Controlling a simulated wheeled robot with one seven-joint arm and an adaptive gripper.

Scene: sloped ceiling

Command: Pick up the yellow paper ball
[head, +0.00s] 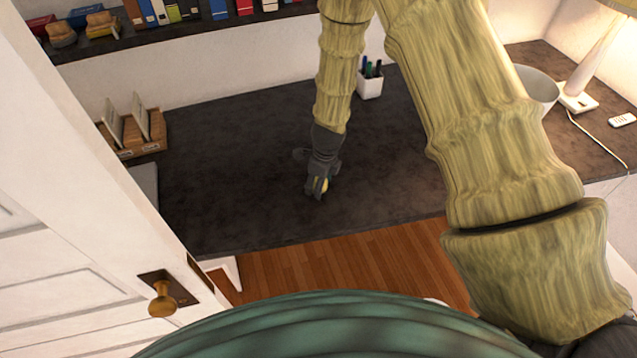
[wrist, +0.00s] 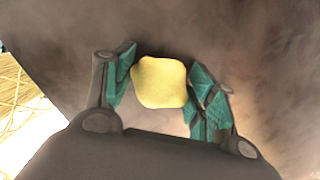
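The yellow paper ball (wrist: 160,82) is small, pale yellow and rounded with slightly crumpled edges. In the wrist view it sits between the two green-padded fingers of my gripper (wrist: 162,85), with a pad against or very close to each side. In the head view my gripper (head: 319,186) points down at the dark desk (head: 230,150), near its front edge. A bit of the ball (head: 325,184) shows between the dark fingers, which hide the rest. I cannot tell whether the ball touches the desk.
A white pen cup (head: 370,84) stands behind my gripper. A white door (head: 70,240) fills the left front. The desk around my gripper is clear.

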